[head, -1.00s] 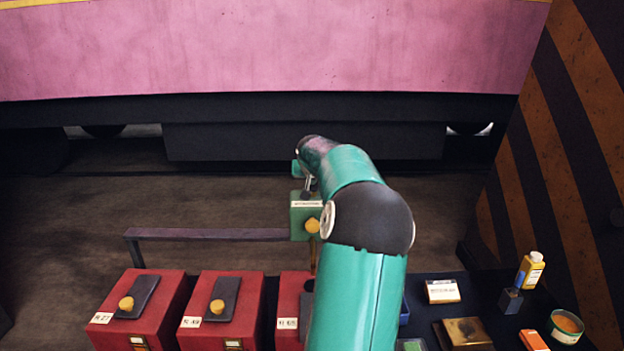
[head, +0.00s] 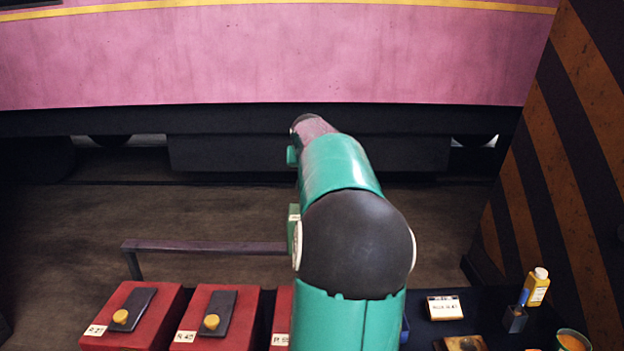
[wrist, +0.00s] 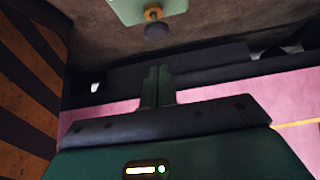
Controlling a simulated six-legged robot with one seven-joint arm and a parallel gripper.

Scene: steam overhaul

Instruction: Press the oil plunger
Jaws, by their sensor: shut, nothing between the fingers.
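In the wrist view a green block (wrist: 146,8) at the top edge carries a brass collar and a dark round knob (wrist: 156,30), which looks like the oil plunger. My gripper (wrist: 158,70) shows with its two fingers together and empty, apart from the knob in the picture. In the head view only a sliver of a green block (head: 293,230) shows left of my arm, probably the same one. Its knob and my fingers are hidden there by my arm.
Red boxes (head: 136,325) with dark plates and yellow knobs stand at front left, before a rail (head: 205,246). A labelled card (head: 444,308), a yellow bottle (head: 537,287) and a tin (head: 571,342) are at right. A striped panel (head: 570,170) bounds the right side.

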